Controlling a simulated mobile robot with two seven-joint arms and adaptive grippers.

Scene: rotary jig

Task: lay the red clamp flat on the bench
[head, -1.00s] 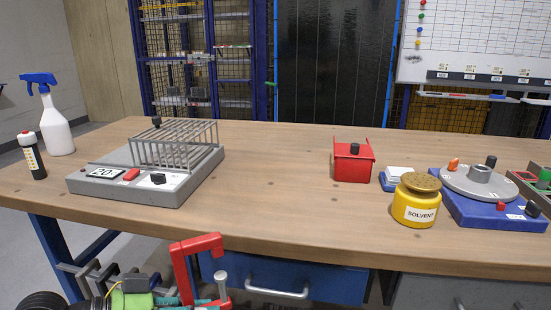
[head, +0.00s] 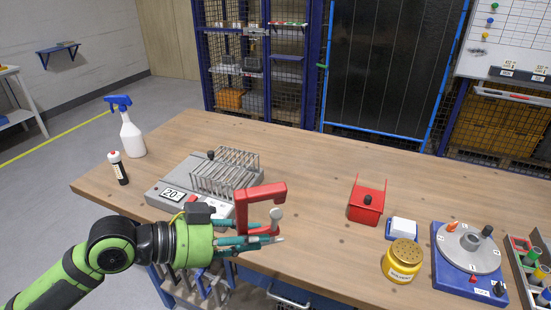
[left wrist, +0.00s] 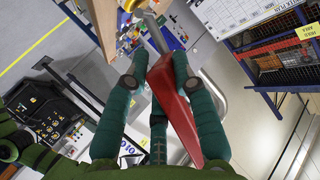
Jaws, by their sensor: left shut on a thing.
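The red clamp (head: 243,208) is C-shaped with a grey screw and stands upright in my left gripper (head: 262,238). The gripper is shut on its lower part, at the bench's front edge in the head view. In the left wrist view the clamp's red frame (left wrist: 174,98) and grey screw lie between the teal fingers of my left gripper (left wrist: 158,78). The wooden bench (head: 310,225) lies behind and to the right of the clamp; I see no contact between them. My right gripper is not in view.
A grey device with a wire rack (head: 165,178) stands close behind the clamp. A spray bottle (head: 131,135) and a dark bottle (head: 119,169) stand left. A red box (head: 366,203), yellow solvent jar (head: 402,262) and blue rotary jig (head: 465,278) stand right. Bench between rack and red box is clear.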

